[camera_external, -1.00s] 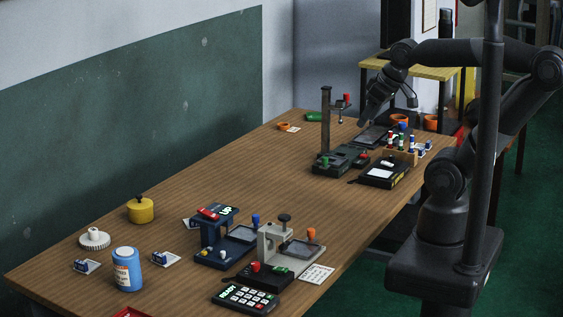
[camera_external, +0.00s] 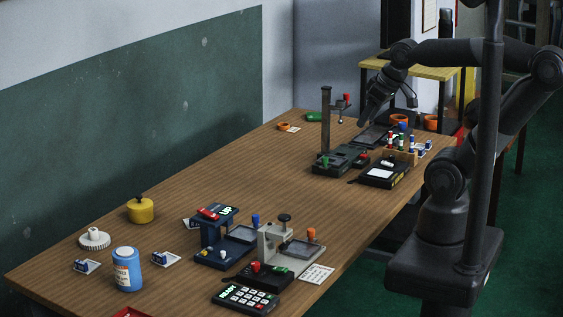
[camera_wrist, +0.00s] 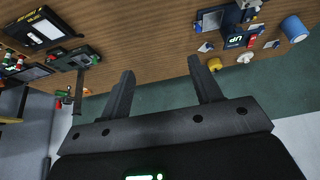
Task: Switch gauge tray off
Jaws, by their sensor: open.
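No readable label shows which unit is the gauge tray. A flat black tray with a white panel (camera_external: 381,173) lies at the table's far right edge; it also shows in the wrist view, upper left (camera_wrist: 43,29). A dark unit with a post (camera_external: 340,160) stands beside it. A black box with a red knob (camera_external: 264,276) sits at the near right, its top dark. My gripper (camera_external: 388,113) is above the table's far end, apart from these units. In the wrist view my gripper (camera_wrist: 161,68) is open and empty between its fingers.
A blue press (camera_external: 222,245), a grey press (camera_external: 272,242) and a keypad (camera_external: 246,298) crowd the near right. A blue jar (camera_external: 127,270) and yellow pot (camera_external: 140,211) stand at left. The table's middle (camera_external: 250,175) is clear.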

